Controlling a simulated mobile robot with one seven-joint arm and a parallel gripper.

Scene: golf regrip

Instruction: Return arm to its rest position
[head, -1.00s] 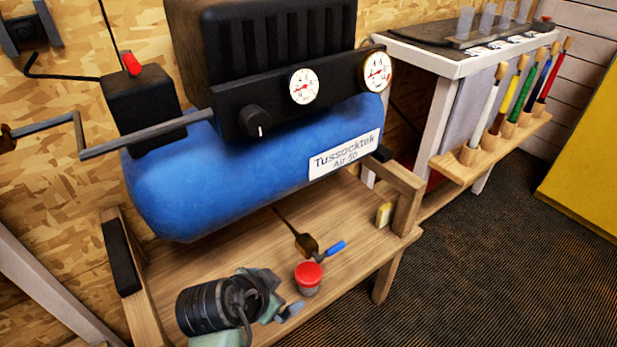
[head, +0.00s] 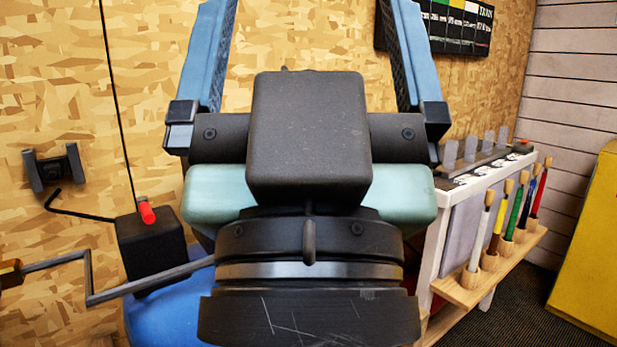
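My gripper (head: 311,20) fills the middle of the head view, close to the camera and pointing up. Its two blue fingers stand wide apart at left and right, with their tips at or past the top edge. Only the wooden wall shows between them, so it is open and empty. My black wrist and the pale green gripper body hide much of the scene behind.
The blue compressor tank (head: 165,312) is mostly hidden behind my wrist. A bent grey bar (head: 85,275) juts left beside its black box (head: 152,250). At right stand a white bench (head: 433,245), a wooden rack (head: 490,275) of colored clubs and a yellow panel (head: 590,250).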

